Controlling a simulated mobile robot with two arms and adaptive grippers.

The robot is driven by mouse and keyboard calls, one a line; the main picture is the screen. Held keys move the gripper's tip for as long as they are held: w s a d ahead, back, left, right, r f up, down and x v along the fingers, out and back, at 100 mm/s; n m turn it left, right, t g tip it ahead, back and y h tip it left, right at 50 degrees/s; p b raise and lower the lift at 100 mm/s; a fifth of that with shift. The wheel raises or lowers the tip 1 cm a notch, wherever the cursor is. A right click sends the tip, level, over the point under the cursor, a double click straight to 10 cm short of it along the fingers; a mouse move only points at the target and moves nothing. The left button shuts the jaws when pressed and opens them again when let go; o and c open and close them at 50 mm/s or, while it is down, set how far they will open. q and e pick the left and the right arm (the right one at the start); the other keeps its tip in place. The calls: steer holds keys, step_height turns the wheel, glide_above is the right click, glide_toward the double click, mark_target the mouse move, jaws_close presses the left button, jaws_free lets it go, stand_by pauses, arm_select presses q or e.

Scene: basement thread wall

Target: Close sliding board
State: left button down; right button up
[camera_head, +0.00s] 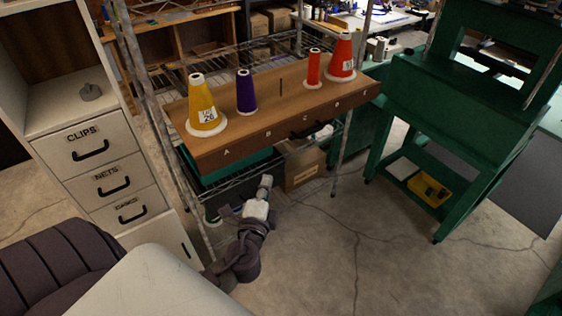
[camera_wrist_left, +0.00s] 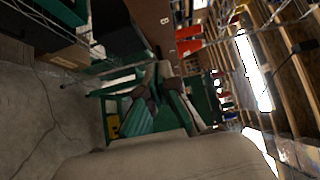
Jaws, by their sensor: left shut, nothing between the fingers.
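The wooden board (camera_head: 280,98), lettered along its front edge, lies across the wire rack. A dark handle (camera_head: 308,130) shows on that edge near the C. A yellow thread cone (camera_head: 203,104), a purple cone (camera_head: 246,92) and two red cones (camera_head: 314,68) (camera_head: 342,57) stand upright on the board. My left gripper (camera_head: 266,181) is shut and empty, below and in front of the board, apart from it. In the left wrist view its fingers (camera_wrist_left: 158,74) are together, and part of the board (camera_wrist_left: 148,12) shows above them. My right gripper is not in view.
A drawer cabinet (camera_head: 95,165) stands at the left of the rack. A cardboard box (camera_head: 304,165) sits on the rack's lower level. A green cart (camera_head: 440,112) with a lower shelf stands at the right. Bare floor (camera_head: 390,260) lies in front.

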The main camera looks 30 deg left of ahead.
arm_select(q)
steer(key=p, duration=0.2)
glide_toward(269, 138)
steer(key=d, duration=0.3)
steer(key=w+a+p, duration=0.1)
steer(key=w+a, duration=0.1)
steer(key=w+a+p, duration=0.1)
steer(key=w+a, duration=0.1)
steer(key=w, duration=0.1)
steer(key=shift+w+a+p, duration=0.1)
steer(key=shift+p, duration=0.2)
steer(key=shift+w+a, duration=0.1)
steer(key=shift+a, duration=0.45)
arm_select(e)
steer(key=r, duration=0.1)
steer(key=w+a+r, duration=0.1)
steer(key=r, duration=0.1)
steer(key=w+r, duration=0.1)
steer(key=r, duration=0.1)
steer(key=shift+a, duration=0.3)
